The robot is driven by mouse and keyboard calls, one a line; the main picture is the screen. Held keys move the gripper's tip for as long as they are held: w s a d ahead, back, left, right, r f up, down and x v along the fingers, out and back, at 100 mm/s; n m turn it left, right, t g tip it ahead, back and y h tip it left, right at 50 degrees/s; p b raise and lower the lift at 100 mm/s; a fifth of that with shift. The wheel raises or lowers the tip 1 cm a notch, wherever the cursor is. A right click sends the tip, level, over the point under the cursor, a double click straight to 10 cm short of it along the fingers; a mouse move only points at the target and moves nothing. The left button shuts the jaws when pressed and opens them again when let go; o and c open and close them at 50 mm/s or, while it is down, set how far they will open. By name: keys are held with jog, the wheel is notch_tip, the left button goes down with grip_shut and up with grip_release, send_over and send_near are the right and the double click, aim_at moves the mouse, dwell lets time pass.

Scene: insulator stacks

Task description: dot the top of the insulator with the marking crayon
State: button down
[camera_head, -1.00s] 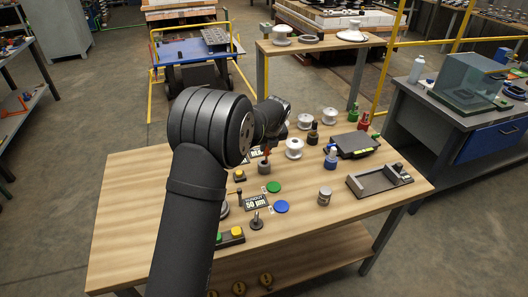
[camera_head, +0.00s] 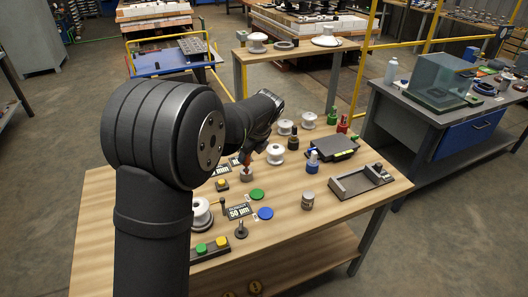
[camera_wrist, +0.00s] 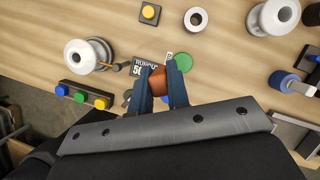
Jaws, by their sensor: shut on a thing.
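My gripper (camera_wrist: 160,84) is shut on the marking crayon (camera_wrist: 158,80), an orange-brown stub between the blue fingers in the wrist view. A white spool-shaped insulator (camera_head: 201,211) stands upright on a dark round base near the table's left side, partly beside my arm. It shows in the wrist view (camera_wrist: 90,53), left of and apart from the gripper, its top bare as far as I can see.
A button box (camera_wrist: 86,95) stands near that insulator. A 50 µm plate (camera_head: 239,212), green disc (camera_head: 257,194) and blue disc (camera_head: 265,213) lie mid-table.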

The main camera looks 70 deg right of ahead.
jog(key=w+a+r+n+g+y, duration=0.1)
jog(key=w+a+r+n+y, duration=0.1)
jog(key=w+a+n, duration=0.35)
jog(key=w+a+r+n+y, duration=0.2)
jog(key=w+a+n, duration=0.1)
jog(key=a+n, duration=0.4)
jog(key=shift+m, duration=0.25)
jog(key=shift+s+f+x, duration=0.1)
jog(key=shift+s+x, duration=0.15)
jog(key=shift+x, duration=0.8)
jog(key=shift+s+f+x, duration=0.1)
jog(key=shift+s+x, duration=0.1)
jog(key=shift+x, duration=0.85)
jog(key=shift+s+f+x, duration=0.1)
jog(key=shift+s+x, duration=0.15)
jog(key=shift+x, duration=0.8)
jog(key=shift+f, duration=0.45)
jog(key=shift+r, duration=0.1)
notch_tip(320, 180, up, 7)
